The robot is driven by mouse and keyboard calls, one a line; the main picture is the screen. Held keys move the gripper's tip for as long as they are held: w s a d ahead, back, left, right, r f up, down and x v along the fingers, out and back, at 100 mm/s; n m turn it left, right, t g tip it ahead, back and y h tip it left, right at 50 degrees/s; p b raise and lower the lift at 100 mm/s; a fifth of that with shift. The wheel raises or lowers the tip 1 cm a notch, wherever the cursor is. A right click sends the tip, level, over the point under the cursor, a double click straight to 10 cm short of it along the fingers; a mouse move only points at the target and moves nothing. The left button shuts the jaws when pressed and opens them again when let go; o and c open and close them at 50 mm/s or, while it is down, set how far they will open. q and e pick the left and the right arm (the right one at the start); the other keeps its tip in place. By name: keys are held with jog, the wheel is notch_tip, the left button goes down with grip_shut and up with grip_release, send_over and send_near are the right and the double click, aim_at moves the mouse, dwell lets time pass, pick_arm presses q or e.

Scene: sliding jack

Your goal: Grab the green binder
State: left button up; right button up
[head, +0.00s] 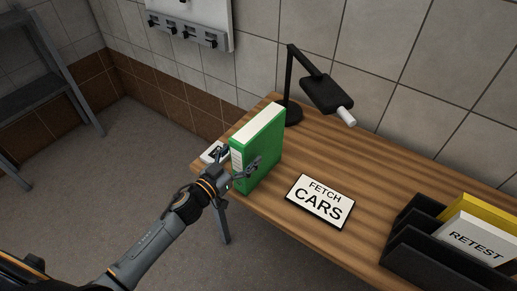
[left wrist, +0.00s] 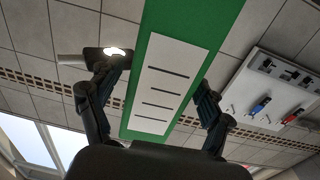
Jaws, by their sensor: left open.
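The green binder (head: 264,146) stands upright near the left end of the wooden table, with its white-labelled spine toward the left gripper. My left gripper (head: 244,170) is at the spine, low on the binder. One finger shows along the binder's right side; the other is mostly hidden. In the left wrist view the binder (left wrist: 178,75) rises between the two open fingers, one on each side, with gaps visible. My right gripper is not in view.
A black desk lamp (head: 318,88) stands behind the binder. A "FETCH CARS" sign (head: 320,201) lies to the right on the table (head: 290,222). A black file tray (head: 432,258) is at the far right. A small white object (head: 213,153) sits left of the binder.

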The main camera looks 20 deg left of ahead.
aim_at(262, 135)
pick_arm(q)
jog(key=x, duration=0.4)
jog(key=shift+w+d+p, duration=0.1)
jog(key=shift+d+p, duration=0.1)
jog(key=shift+p, duration=0.1)
jog(key=c, duration=1.6)
jog(key=shift+r, duration=0.15)
grip_shut()
